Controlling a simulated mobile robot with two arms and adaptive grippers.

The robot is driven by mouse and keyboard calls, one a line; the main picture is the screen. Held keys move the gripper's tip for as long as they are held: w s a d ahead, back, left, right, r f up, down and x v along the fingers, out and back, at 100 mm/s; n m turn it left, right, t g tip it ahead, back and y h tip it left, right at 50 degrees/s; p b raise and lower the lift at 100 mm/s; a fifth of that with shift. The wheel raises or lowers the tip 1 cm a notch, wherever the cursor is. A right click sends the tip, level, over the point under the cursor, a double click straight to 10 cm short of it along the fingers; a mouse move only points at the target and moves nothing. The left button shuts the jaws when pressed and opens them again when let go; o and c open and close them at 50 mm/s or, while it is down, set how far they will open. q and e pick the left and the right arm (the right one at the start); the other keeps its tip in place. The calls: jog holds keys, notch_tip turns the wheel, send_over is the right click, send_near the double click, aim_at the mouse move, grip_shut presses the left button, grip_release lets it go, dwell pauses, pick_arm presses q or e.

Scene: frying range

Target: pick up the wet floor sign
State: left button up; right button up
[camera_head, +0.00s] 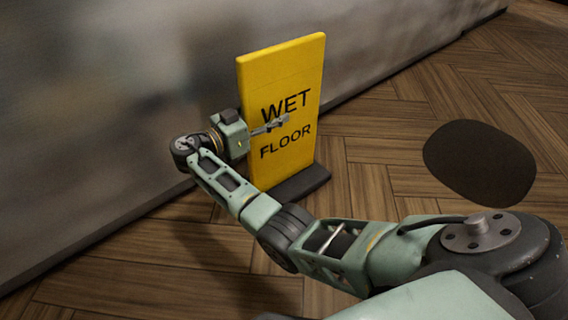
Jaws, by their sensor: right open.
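The yellow wet floor sign (290,87) stands upright on its dark base (303,184) on the wooden floor, close to the grey wall. Its face reads "WET FLOOR" in black. My right gripper (284,122) is open, with its fingers in front of the sign's face between the two words. It covers part of the sign's left side. I cannot tell whether the fingers touch the sign. My left gripper is not in view.
A grey wall (120,90) runs along the back, behind the sign. A dark flat oval patch (480,162) lies on the floor to the right. The herringbone wooden floor (420,118) right of the sign is otherwise clear.

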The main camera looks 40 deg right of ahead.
jog(key=shift+c, duration=0.6)
grip_shut()
jog(key=shift+r, duration=0.25)
